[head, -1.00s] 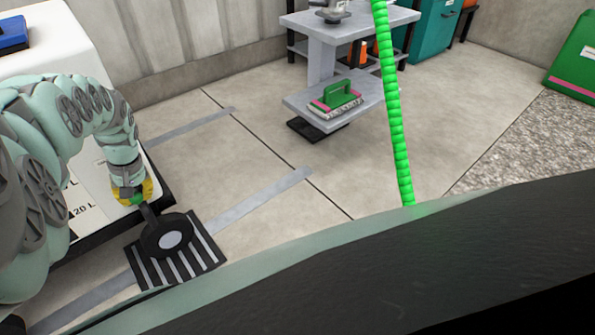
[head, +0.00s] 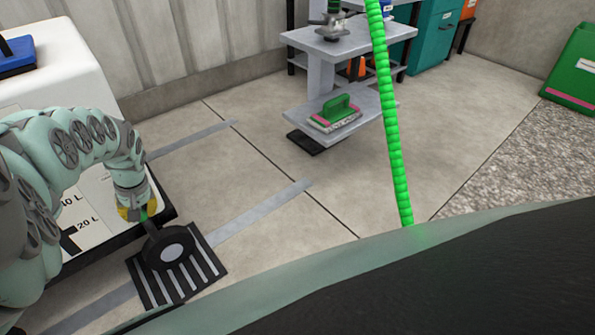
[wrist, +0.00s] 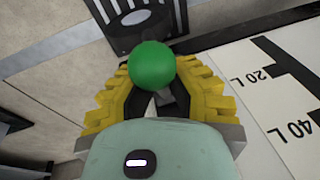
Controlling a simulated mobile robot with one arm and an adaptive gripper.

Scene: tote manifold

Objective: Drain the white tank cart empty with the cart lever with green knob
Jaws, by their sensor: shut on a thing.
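The white tank cart (head: 62,85) stands at the left of the head view, partly hidden behind my arm. Its face with 20 L and 40 L marks shows in the wrist view (wrist: 290,75). The green knob (wrist: 153,66) of the cart lever sits between the yellow fingers of my gripper (wrist: 160,92), which are shut on it. In the head view my gripper (head: 139,210) is low beside the cart's front face, the knob mostly hidden by the fingers. A dark round fitting (head: 170,248) is just beyond the gripper, above a slotted floor drain (head: 200,275).
A grey stepped stand (head: 325,50) holds a green-handled block (head: 336,113) on its lower shelf. A green hose (head: 393,130) hangs in front. A teal cabinet (head: 433,35) is at the back and a green bin (head: 578,70) at the right. The middle floor is clear.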

